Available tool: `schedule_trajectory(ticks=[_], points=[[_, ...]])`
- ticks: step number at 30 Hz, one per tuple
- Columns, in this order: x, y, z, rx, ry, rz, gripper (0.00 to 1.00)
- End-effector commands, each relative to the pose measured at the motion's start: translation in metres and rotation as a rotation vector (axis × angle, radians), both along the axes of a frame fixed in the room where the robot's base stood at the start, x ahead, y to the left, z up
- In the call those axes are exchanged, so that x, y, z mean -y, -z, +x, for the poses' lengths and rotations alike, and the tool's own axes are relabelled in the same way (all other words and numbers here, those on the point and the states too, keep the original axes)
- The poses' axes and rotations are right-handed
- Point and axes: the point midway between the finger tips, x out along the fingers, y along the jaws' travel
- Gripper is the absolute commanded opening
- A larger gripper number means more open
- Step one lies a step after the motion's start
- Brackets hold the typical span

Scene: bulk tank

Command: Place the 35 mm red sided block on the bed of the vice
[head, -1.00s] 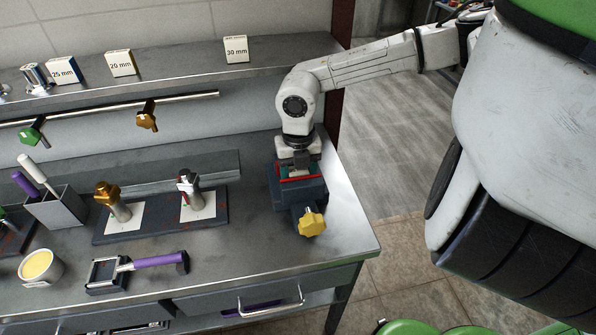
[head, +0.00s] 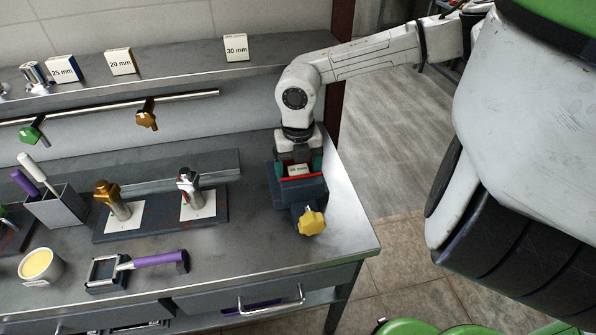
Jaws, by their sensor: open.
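A small white-faced block (head: 298,170) with a printed label, too small to read for certain, sits in the grey vice (head: 310,191) at the right end of the bench. It lies behind a red strip at the vice's front; its side colour and underside are hidden, so contact with the bed cannot be told. My gripper (head: 299,161) is open, pointing down just above and behind the block. Teal parts show to the block's left and right, and the label is uncovered between them. The vice's yellow knob (head: 312,222) faces the front.
Labelled 25 mm (head: 61,69), 20 mm (head: 121,62) and 30 mm (head: 236,48) blocks stand on the shelf. A dark board (head: 160,217) with two upright fittings lies left of the vice. A purple-handled tool (head: 150,261) lies in front. Bench right of the vice is clear.

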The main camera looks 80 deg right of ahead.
Motion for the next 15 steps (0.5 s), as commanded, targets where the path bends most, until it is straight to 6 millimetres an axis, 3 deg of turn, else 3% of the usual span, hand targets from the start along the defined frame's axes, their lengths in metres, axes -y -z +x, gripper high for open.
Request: schedule_trajectory(ticks=[9, 15], points=[[0.001, -0.049, -0.001, -0.001, 0.000, -0.004, 0.83], [0.000, -0.062, 0.000, -0.001, 0.000, 0.000, 0.83]])
